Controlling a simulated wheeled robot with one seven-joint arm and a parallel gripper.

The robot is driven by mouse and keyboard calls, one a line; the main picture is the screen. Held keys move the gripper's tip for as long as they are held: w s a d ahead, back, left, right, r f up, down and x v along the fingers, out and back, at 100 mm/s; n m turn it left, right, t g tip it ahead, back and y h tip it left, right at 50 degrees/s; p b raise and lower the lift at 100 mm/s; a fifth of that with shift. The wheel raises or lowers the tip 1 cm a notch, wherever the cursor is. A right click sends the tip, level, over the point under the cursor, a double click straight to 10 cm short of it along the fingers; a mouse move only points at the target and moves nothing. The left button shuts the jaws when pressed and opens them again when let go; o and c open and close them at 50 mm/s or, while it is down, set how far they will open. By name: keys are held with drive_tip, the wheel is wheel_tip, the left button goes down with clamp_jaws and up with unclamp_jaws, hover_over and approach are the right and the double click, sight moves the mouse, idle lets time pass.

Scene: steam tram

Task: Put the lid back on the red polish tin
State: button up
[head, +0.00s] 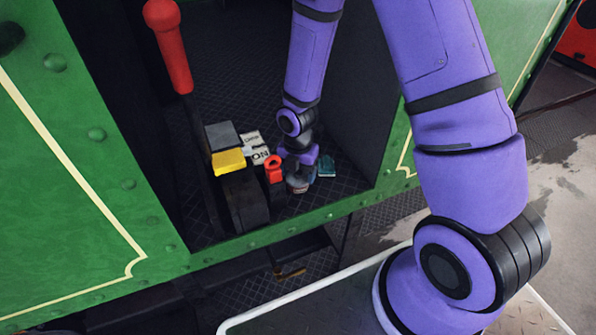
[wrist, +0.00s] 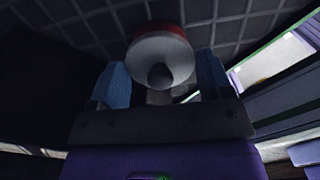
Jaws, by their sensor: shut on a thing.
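In the wrist view a pale grey round lid (wrist: 163,52) with a dark knob lies between the blue fingers of my gripper (wrist: 162,77). My gripper is shut on the lid. A red rim, which looks like the red polish tin (wrist: 163,28), shows just beyond the lid's far edge. I cannot tell whether the lid sits flat on the tin or is held above it. In the head view my gripper (head: 298,166) points down at the cab floor, over a small greyish round thing; the fingers and lid are mostly hidden there.
A red piece with a hole (head: 273,168) stands just left of my gripper, and a teal item (head: 327,166) lies close on its right. Lettered plates (head: 259,150), a yellow block (head: 229,161) and a dark box (head: 246,198) are further left. A red-handled lever (head: 168,45) rises behind. Green riveted walls frame the opening.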

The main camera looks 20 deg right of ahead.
idle(0.3)
drive_tip(key=o, duration=0.9)
drive_tip(key=shift+r, duration=3.5)
clamp_jaws()
drive_tip(key=shift+f, duration=2.8)
